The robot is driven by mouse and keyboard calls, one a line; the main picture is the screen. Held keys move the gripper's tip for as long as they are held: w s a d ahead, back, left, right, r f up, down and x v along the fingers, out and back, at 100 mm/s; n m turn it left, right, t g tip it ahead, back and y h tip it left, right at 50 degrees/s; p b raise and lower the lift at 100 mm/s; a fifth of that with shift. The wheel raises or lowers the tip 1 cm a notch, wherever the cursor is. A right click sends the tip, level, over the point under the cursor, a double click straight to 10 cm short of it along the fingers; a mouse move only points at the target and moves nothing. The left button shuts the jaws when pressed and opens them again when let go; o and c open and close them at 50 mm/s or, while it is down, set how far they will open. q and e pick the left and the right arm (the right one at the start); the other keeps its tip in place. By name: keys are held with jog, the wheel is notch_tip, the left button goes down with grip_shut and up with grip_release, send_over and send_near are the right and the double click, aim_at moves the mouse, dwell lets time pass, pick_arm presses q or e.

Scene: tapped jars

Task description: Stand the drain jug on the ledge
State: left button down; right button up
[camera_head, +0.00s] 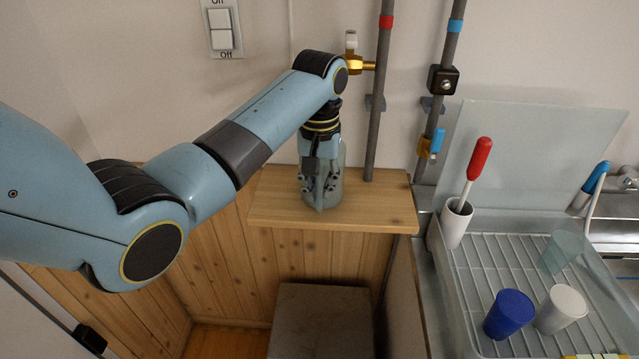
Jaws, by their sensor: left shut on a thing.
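The drain jug (332,193) is a grey-green, see-through vessel, seen at the wooden ledge (385,209). My left gripper (318,192) reaches down from above and is shut on the drain jug. The gripper and wrist hide much of the jug's upper part and its near side. The jug looks upright, with its base over the ledge top, left of the middle. I cannot tell for sure whether the base touches the wood. My right gripper is not in view.
A brass tap (355,64) on a red-banded pipe (381,90) is just above and behind the jug. A blue-banded pipe (447,60) stands to the right. A wire drying rack (480,290) holds a blue cup (509,313) and a white cup (562,308). The ledge's right part is clear.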

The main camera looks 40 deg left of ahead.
pick_arm(q)
jog(key=c, duration=1.3)
grip_release()
jog(key=shift+c, duration=0.2)
notch_tip(320, 180, up, 7)
jog(key=shift+r, duration=0.2)
